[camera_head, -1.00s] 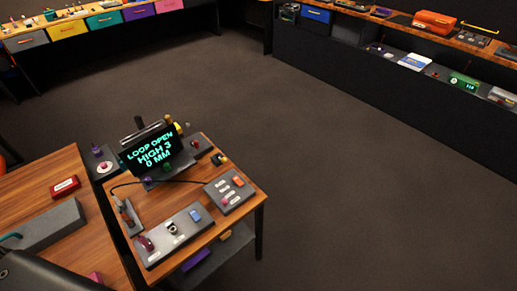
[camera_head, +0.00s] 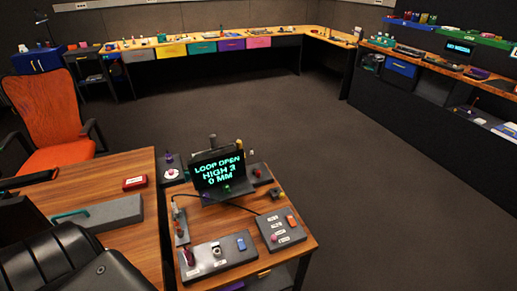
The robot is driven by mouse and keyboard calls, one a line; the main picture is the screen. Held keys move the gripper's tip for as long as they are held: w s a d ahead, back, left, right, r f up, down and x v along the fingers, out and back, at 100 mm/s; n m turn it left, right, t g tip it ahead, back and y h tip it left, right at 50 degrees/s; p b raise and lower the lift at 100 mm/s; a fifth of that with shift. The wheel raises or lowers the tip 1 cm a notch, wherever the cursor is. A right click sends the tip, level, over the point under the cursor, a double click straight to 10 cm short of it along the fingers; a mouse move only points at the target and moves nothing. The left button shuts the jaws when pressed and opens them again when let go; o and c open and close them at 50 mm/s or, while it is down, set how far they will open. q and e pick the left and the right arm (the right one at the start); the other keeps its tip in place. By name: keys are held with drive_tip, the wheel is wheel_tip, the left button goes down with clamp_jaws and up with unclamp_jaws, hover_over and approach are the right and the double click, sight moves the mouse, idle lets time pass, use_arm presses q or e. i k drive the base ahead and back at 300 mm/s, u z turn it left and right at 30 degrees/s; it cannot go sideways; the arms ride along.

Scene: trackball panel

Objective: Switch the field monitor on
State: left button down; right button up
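A small black screen (camera_head: 219,172) stands tilted on the small wooden table at the lower middle, lit with green text reading "LOOP OPEN HIGH 3 0 MM". Another screen (camera_head: 459,48) on the right-hand bench is lit and seems to read "NO MEDIA". I cannot tell which, if either, is the field monitor. In front of the nearer screen are a dark control panel (camera_head: 226,262) with a blue switch (camera_head: 241,244) and a smaller panel (camera_head: 281,236) with an orange switch (camera_head: 291,221). Neither of my grippers is in view.
An orange chair (camera_head: 50,115) stands at the left. Benches (camera_head: 345,40) line the back and right. The dark floor (camera_head: 390,190) between is clear.

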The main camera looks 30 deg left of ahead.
sight(242, 247)
drive_tip(key=z, duration=0.85)
drive_tip(key=k, duration=0.9)
drive_tip(key=u, duration=1)
